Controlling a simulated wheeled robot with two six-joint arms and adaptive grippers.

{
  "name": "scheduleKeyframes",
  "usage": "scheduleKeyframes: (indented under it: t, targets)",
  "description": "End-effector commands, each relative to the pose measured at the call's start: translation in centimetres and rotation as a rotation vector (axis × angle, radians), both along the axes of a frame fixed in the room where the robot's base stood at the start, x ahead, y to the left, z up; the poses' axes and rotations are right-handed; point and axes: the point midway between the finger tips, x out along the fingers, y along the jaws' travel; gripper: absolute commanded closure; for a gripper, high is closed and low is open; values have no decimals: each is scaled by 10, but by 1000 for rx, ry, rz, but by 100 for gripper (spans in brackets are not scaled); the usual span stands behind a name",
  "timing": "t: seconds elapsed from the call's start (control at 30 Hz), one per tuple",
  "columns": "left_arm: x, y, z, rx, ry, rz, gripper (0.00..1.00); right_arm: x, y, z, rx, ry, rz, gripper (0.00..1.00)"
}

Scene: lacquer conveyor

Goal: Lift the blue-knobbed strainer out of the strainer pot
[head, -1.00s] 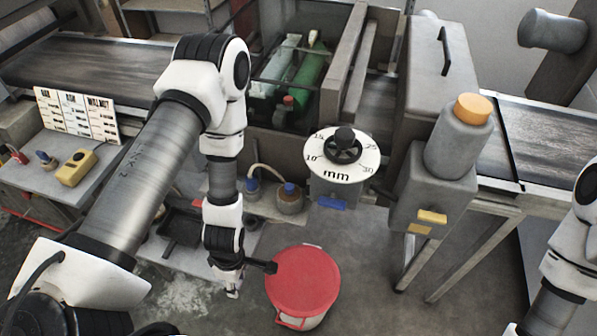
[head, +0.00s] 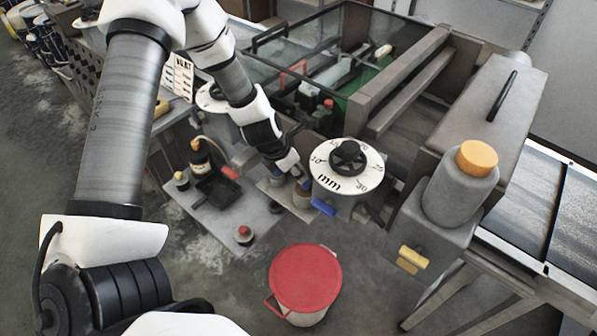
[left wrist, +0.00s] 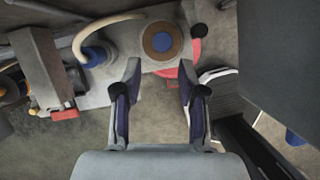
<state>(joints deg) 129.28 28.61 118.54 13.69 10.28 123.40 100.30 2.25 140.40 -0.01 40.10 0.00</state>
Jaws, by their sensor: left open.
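The strainer pot (head: 301,199) is a small brownish pot at the right end of the low shelf, with the blue knob (head: 306,184) of the strainer at its top. In the left wrist view the round blue knob (left wrist: 162,41) shows from above, inside a brown ring in the grey-blue pot (left wrist: 144,47). My left gripper (head: 291,168) is close above and beside the pot in the head view. In the left wrist view my left gripper (left wrist: 160,78) is open and empty, its fingers pointing toward the pot, which lies just beyond the tips. My right gripper is out of view.
A blue-collared fitting with a pale hose (left wrist: 95,56) stands left of the pot. A red-lidded bucket (head: 305,278) stands on the floor in front. A black tray (head: 217,190) lies on the shelf.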

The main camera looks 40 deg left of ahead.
Motion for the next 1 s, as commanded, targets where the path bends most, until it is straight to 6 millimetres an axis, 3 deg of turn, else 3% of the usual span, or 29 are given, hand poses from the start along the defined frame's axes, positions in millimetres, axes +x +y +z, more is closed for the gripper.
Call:
scheduleKeyframes:
  t: [0.1, 0.3, 0.67, 0.7, 0.8, 0.87, 0.9, 0.97, 1.0]
  targets:
    - [7, -3, -28, 4, 2, -4, 59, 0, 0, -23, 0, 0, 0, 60]
    - [20, -7, -59, 3, 3, -6, 59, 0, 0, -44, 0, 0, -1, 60]
    - [25, -9, -66, 1, 3, -3, 59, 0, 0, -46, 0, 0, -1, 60]
    - [25, -9, -66, 1, 3, -3, 66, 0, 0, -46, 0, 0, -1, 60]
    - [25, -9, -66, 1, 3, -3, 100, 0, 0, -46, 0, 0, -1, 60]
    - [25, -9, -66, 1, 3, -3, 100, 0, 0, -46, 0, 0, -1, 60]
    - [25, -9, -66, 1, 3, -3, 76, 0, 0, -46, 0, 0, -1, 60]
    - [25, -9, -66, 1, 3, -3, 97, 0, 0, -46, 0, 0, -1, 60]
    - [25, -9, -66, 1, 3, -3, 100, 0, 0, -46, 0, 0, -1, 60]
